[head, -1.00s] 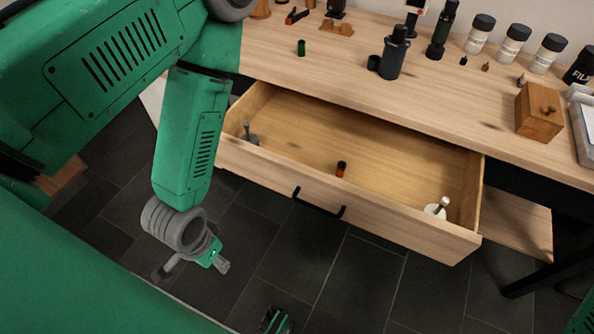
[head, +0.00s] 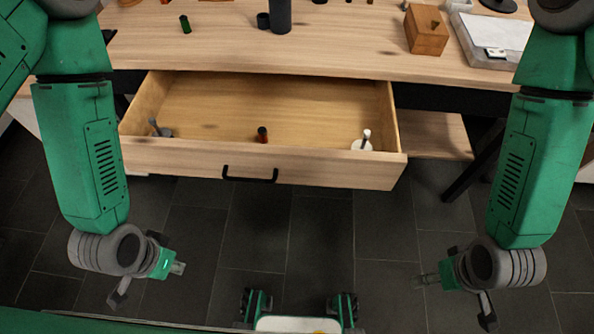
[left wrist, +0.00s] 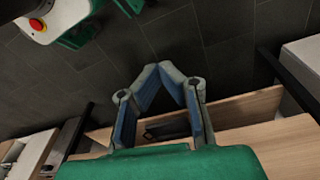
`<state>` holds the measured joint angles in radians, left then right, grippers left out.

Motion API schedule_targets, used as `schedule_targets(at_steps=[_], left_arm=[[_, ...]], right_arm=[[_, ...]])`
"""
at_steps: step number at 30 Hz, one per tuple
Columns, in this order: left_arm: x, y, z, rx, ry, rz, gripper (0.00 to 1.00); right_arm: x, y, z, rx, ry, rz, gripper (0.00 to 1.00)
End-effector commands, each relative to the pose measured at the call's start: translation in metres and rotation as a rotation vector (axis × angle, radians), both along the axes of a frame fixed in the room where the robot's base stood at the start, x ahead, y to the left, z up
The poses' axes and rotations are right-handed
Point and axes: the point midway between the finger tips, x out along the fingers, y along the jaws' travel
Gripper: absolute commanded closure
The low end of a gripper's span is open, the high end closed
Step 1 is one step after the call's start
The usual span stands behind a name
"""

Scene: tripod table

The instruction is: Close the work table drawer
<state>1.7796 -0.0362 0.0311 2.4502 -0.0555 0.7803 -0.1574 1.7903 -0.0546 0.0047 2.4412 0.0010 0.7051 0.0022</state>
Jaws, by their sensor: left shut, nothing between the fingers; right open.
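The work table (head: 340,48) has a wooden drawer (head: 330,172) pulled well out, its inside open to view. A black bar handle (head: 250,178) is on the drawer's front. My left gripper (head: 180,267) is in front of the drawer, below and to the left of the handle, shut and empty. Its fingertips meet in the left wrist view (left wrist: 158,68), where a wooden drawer edge (left wrist: 245,108) shows behind the fingers. My right gripper (head: 416,282) is open and empty, below and to the right of the drawer front. Neither gripper touches the drawer.
Inside the drawer are a grey item (head: 163,130), a small dark and orange bottle (head: 262,135) and a white item (head: 363,141). A wooden box (head: 426,32) and a dark cylinder (head: 280,15) stand on the tabletop. Dark floor tiles (head: 315,225) before the drawer are clear.

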Motion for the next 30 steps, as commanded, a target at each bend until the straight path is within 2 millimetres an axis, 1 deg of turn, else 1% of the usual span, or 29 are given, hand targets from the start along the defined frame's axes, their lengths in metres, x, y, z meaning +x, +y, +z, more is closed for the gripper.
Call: schedule_targets(at_steps=[1, 2, 3, 5, 6, 8, 9, 11, 12, 14, 15, 17, 19, 21, 24, 27, 30], left_arm=[[0.004, -0.012, -0.016, -0.034, -0.037, -0.1, 1.0], [0.007, -0.021, -0.021, -0.056, -0.069, -0.178, 1.0], [0.012, -0.034, -0.028, -0.086, -0.12, -0.29, 1.0], [0.02, -0.055, -0.037, -0.128, -0.214, -0.463, 1.0], [0.025, -0.069, -0.041, -0.149, -0.285, -0.576, 1.0], [0.033, -0.09, -0.044, -0.171, -0.401, -0.735, 1.0], [0.039, -0.103, -0.045, -0.18, -0.486, -0.835, 1.0], [0.047, -0.122, -0.044, -0.177, -0.619, -0.975, 1.0], [0.052, -0.133, -0.042, -0.167, -0.713, -1.06, 1.0], [0.059, -0.149, -0.038, -0.136, -0.86, -1.177, 1.0], [0.065, -0.159, -0.034, -0.106, -0.961, -1.245, 1.0], [0.072, -0.172, -0.027, -0.042, -1.114, -1.335, 1.0], [0.08, -0.183, -0.016, 0.059, -1.288, -1.414, 1.0], [0.087, -0.191, -0.005, 0.174, -1.439, -1.466, 1.0], [0.094, -0.196, 0.01, 0.34, -1.605, -1.502, 1.0], [0.098, -0.198, 0.022, 0.472, -1.705, -1.511, 1.0], [0.1, -0.198, 0.03, 0.548, -1.755, -1.511, 1.0]], right_arm=[[0.0, 0.0, -0.017, 0.0, 0.001, 0.0, 0.24], [0.0, 0.0, -0.024, 0.0, 0.001, 0.0, 0.24], [0.0, 0.0, -0.034, 0.0, 0.001, 0.0, 0.24], [-0.001, 0.0, -0.049, 0.0, 0.001, 0.0, 0.24], [-0.001, 0.0, -0.058, 0.0, 0.001, 0.0, 0.24], [-0.001, 0.0, -0.072, 0.0, 0.001, 0.0, 0.24], [-0.001, 0.0, -0.081, 0.0, 0.001, 0.0, 0.24], [-0.001, 0.0, -0.094, 0.0, 0.001, 0.0, 0.24], [-0.001, 0.0, -0.103, 0.0, 0.001, 0.0, 0.24], [-0.001, 0.0, -0.117, 0.0, 0.001, 0.0, 0.24], [-0.001, 0.0, -0.126, 0.0, 0.001, 0.0, 0.24], [-0.001, 0.0, -0.139, 0.0, 0.001, 0.0, 0.24], [-0.001, 0.0, -0.154, 0.0, 0.001, 0.0, 0.24], [-0.001, 0.0, -0.167, 0.0, 0.001, 0.0, 0.24], [-0.001, 0.0, -0.181, 0.0, 0.001, 0.0, 0.24], [-0.001, 0.0, -0.189, 0.0, 0.001, 0.0, 0.24], [-0.001, 0.0, -0.192, 0.0, 0.001, 0.0, 0.24]])
